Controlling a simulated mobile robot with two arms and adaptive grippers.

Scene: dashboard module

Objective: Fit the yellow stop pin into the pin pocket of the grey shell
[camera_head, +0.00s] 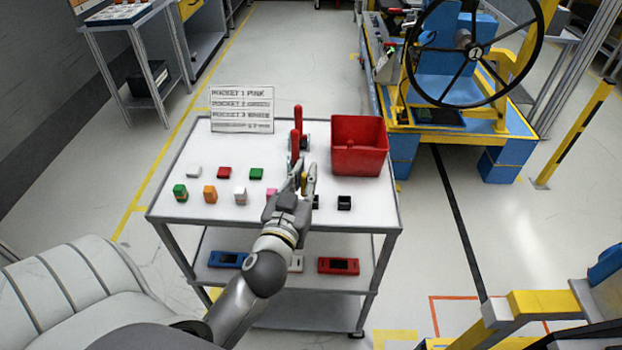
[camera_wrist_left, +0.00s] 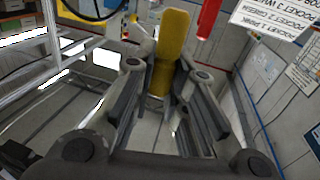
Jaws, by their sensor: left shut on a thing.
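My left gripper (camera_head: 303,178) is above the middle of the white cart top, shut on the yellow stop pin (camera_head: 304,184). In the left wrist view the yellow pin (camera_wrist_left: 170,50) stands lengthwise between the two fingers of the gripper (camera_wrist_left: 166,75), its rounded end reaching past them. I cannot make out the grey shell or its pin pocket; the gripper and arm hide part of the cart top. My right gripper is not in view.
A red-handled clamp (camera_head: 296,135) stands just behind the gripper, with a red bin (camera_head: 359,146) to its right. Several small coloured blocks (camera_head: 210,194) sit on the left, and a black holder (camera_head: 344,203) at the right. A pocket sign (camera_head: 242,109) stands at the back.

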